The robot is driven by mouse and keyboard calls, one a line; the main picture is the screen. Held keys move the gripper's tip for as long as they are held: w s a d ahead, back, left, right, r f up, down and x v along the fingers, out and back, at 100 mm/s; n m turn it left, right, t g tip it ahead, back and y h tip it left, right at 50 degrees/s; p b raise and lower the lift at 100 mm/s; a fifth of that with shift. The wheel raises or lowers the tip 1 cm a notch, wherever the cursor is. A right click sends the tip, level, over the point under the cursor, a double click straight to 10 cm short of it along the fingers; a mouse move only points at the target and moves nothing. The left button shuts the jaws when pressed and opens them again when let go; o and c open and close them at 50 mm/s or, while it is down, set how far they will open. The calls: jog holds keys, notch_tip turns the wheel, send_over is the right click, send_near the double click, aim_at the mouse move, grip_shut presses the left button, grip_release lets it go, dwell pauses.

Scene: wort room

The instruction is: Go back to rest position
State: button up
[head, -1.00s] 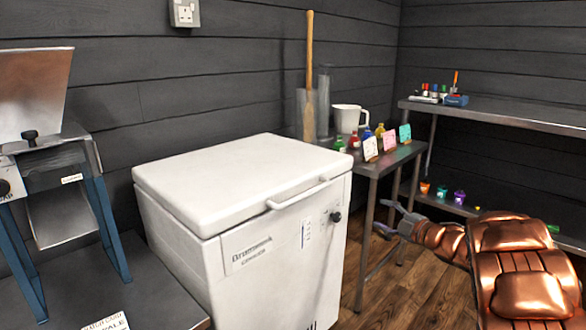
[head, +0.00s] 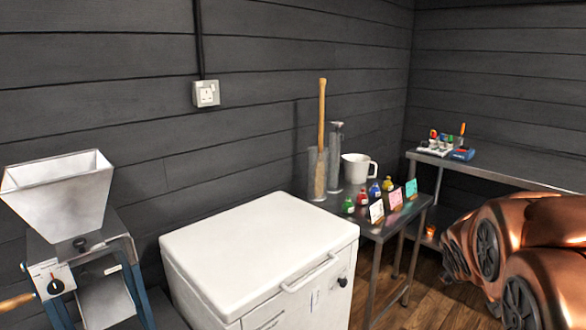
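My copper-coloured arm fills the lower right of the head view, folded in close to the camera. It covers part of the shelf unit behind it. My gripper is not in view, so whether it is open or shut does not show.
A white chest freezer (head: 262,245) with its lid shut stands in the middle. A grain mill (head: 80,235) is at the left. A metal side table (head: 385,227) holds a white jug (head: 357,168), small bottles and cards. A metal shelf (head: 500,172) runs along the right wall.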

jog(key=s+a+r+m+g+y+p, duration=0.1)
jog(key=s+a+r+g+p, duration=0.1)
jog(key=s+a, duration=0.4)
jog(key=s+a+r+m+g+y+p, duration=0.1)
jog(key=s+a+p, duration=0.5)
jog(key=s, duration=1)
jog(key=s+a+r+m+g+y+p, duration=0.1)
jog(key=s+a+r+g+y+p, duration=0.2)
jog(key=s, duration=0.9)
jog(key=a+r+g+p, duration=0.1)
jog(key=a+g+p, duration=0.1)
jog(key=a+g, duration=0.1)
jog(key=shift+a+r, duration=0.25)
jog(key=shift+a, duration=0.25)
